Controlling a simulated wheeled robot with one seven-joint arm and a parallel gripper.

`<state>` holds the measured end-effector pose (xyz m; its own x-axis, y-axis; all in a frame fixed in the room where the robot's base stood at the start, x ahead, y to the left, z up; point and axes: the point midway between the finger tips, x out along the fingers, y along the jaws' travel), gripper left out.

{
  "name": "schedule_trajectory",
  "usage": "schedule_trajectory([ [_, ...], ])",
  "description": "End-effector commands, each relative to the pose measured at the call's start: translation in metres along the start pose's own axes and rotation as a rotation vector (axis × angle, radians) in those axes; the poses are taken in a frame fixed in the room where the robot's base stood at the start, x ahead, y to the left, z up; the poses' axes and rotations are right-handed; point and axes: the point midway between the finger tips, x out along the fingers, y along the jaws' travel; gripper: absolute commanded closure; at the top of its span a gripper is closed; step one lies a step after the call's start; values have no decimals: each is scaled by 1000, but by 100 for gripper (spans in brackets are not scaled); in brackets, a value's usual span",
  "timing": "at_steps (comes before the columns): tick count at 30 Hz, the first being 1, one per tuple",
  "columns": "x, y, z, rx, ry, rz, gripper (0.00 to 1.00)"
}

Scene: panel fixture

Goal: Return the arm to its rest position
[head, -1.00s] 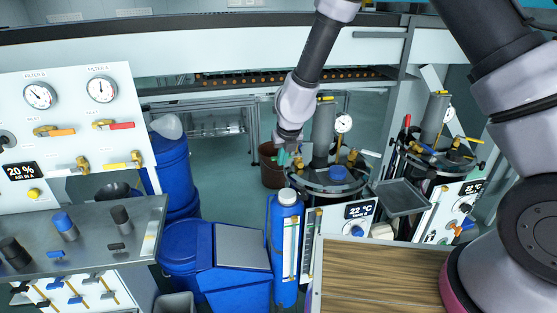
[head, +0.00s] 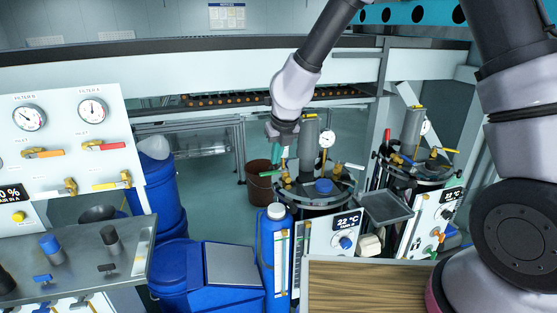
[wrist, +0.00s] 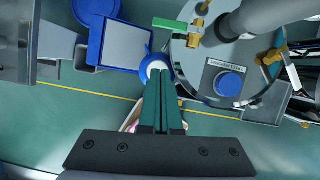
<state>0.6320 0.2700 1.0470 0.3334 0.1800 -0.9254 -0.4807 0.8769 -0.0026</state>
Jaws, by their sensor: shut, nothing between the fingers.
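My arm reaches in from the upper right in the head view, with its wrist hanging down at the middle. My gripper (wrist: 163,72) points down in the wrist view, its two dark green fingers together with nothing between them. In the head view the gripper (head: 284,158) is small and partly lost against the tank fittings behind it. In the wrist view the fingertips overlap the white cap (wrist: 153,65) of the blue bottle; I cannot tell the height between them.
A tank (head: 316,196) with valves and a gauge stands just right of the gripper. A blue bottle (head: 274,250) and blue bin (head: 225,290) stand in front. A valve panel (head: 66,135) and grey shelf (head: 75,262) are at left. A wooden top (head: 365,288) is at front right.

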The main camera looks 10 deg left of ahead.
Motion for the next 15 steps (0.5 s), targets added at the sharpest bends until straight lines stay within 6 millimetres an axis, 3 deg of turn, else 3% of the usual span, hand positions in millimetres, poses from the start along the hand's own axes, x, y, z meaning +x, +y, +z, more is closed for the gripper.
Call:
schedule_trajectory([
  [5,-46,-28,38,-181,-152,2,100],
  [9,-119,-64,73,-505,-347,-29,100],
  [12,-172,-86,79,-765,-447,-78,100],
  [15,-222,-105,69,-1030,-503,-142,100],
])
